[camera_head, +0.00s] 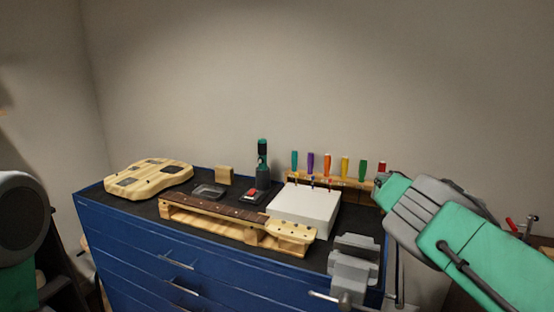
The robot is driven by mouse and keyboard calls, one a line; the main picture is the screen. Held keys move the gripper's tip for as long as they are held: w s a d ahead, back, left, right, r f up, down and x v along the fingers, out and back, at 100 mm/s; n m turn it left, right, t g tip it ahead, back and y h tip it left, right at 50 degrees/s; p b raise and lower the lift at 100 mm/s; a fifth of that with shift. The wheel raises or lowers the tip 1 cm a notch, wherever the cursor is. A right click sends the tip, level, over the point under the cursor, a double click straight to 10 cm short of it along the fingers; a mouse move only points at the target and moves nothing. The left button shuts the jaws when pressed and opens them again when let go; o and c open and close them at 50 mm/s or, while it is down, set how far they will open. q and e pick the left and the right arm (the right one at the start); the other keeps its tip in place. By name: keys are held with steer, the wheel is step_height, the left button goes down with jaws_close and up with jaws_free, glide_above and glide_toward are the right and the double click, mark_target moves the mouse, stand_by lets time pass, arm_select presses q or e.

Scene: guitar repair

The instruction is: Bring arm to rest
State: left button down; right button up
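My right arm (460,235), green and grey, reaches in from the right edge and points up and left. Its far end is beside the right end of the screwdriver rack. A small dark part shows at that end, but no fingers can be made out, so I cannot tell whether the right gripper is open or shut. Part of my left arm (18,215), a grey round joint with green below, shows at the left edge. My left gripper is not in view.
A blue drawer cabinet (130,238) carries a wooden guitar body (150,178), a guitar neck (235,211) on a wooden support, a white box (305,205), a dark green-topped tool (262,165), a screwdriver rack (335,182) and a grey vise (352,265). The wall behind is bare.

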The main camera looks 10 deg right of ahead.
steer(key=s+f+n+t+y+b, duration=0.15)
steer(key=s+f, duration=0.25)
steer(key=f, duration=0.5)
steer(key=s+d+f+n+t+y+b, duration=0.1)
steer(key=s+f+n+y, duration=0.15)
steer(key=f, duration=0.55)
steer(key=s+f+n+t+y+b, duration=0.1)
steer(key=s+f, duration=0.3)
steer(key=f, duration=0.5)
steer(key=s+a+f+t+y+b, duration=0.25)
steer(key=s+a+f, duration=0.3)
steer(key=f, duration=0.35)
steer(key=s+a+f+n+t+y+b, duration=0.1)
steer(key=s+a+f+y, duration=0.1)
steer(key=s+a+f, duration=0.3)
steer(key=s+a+f+y+b, duration=0.1)
steer(key=s+a+f+y, duration=0.15)
steer(key=s+a, duration=0.5)
steer(key=s+a+r+t+y+b, duration=0.1)
steer(key=s+a+r+t+y, duration=0.1)
steer(key=s+a, duration=0.5)
steer(key=a, duration=0.4)
steer(key=shift+s+a+n+b, duration=0.2)
steer(key=shift+a+n+b, duration=0.1)
steer(key=shift+b, duration=0.1)
steer(key=shift+d, duration=0.1)
